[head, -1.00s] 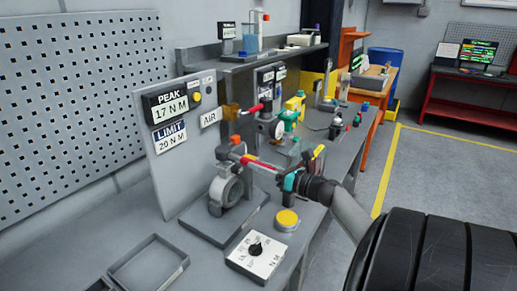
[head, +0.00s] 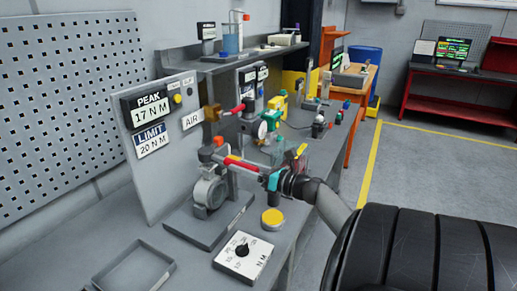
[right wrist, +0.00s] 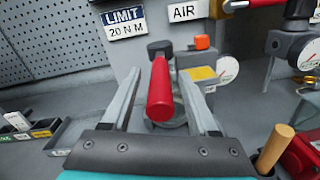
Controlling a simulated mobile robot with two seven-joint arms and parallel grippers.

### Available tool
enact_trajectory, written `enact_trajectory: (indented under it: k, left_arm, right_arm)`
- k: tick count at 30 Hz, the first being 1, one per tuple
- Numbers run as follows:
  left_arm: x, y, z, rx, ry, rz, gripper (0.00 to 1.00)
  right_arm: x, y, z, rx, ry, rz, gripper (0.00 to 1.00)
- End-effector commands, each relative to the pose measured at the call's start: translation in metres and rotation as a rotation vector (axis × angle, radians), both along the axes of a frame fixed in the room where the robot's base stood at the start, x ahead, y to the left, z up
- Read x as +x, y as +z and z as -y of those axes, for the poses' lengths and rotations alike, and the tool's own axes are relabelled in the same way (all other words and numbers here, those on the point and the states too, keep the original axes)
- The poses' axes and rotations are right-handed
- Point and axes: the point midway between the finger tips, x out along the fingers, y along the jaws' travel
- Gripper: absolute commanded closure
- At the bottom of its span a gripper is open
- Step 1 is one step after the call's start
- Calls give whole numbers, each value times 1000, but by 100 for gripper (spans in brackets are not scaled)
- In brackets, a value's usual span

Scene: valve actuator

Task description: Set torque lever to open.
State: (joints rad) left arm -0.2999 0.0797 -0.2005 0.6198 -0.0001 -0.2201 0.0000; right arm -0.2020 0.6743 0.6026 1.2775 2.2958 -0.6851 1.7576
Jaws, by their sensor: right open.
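The torque lever is a bar with a red grip (head: 240,163). It sticks out from the grey valve actuator (head: 210,190) on the bench towards my right gripper (head: 258,168). In the right wrist view the red grip (right wrist: 160,92) lies between the two grey fingers of my right gripper (right wrist: 164,88), with a gap visible on both sides. The fingers are open and point at the panel. The lever's dark head shows past the fingertips, and the actuator behind is partly hidden by the grip. My left gripper is in neither view.
A panel with PEAK 17 N M (head: 152,110) and LIMIT 20 N M (head: 152,140) signs stands behind the actuator. A yellow button (head: 272,219), a dial box (head: 243,256) and an empty tray (head: 135,272) are in front. Other valve fittings (head: 265,125) crowd the bench further back.

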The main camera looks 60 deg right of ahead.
Motion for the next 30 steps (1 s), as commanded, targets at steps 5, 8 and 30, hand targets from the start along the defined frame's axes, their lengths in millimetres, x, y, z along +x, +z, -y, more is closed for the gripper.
enact_trajectory:
  k: [5,8,30]
  left_arm:
    - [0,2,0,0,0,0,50]
    - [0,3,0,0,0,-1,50]
    - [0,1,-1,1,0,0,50]
  right_arm:
    - [-22,-1,1,1,-1,-2,40]
    - [-42,-1,1,1,-1,-2,40]
    - [-150,0,5,-1,0,0,40]
